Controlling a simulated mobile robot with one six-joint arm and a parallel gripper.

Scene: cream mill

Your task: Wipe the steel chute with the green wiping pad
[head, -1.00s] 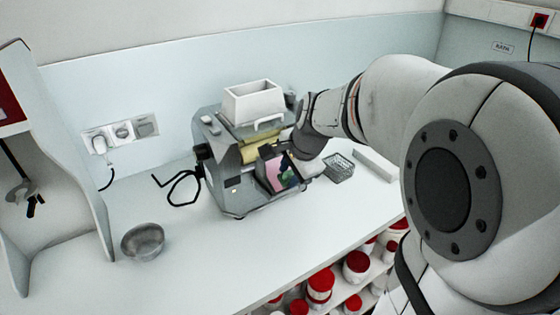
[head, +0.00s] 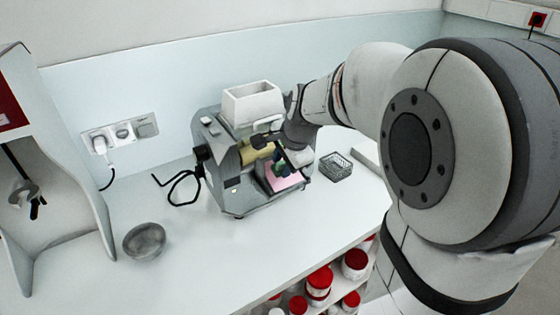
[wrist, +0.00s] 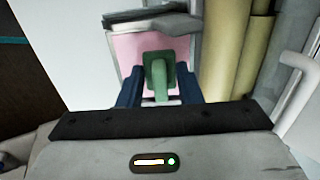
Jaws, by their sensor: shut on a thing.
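The steel chute (head: 268,189) slopes out of the front of the grey mill (head: 228,168); a pink layer (head: 287,182) covers much of its face. In the wrist view the pink-covered chute (wrist: 127,50) lies behind my fingers. My gripper (wrist: 158,88) has blue fingers shut on the green wiping pad (wrist: 158,68), which is in front of the pink face. In the head view the green pad (head: 281,165) shows small at the chute's upper part, partly hidden by my wrist. I cannot tell whether the pad touches the chute.
Yellowish rollers (head: 257,153) sit just above the chute, under a white hopper (head: 252,104). A metal bowl (head: 144,241) stands at left on the white bench (head: 190,270). Bare bench lies in front of the mill.

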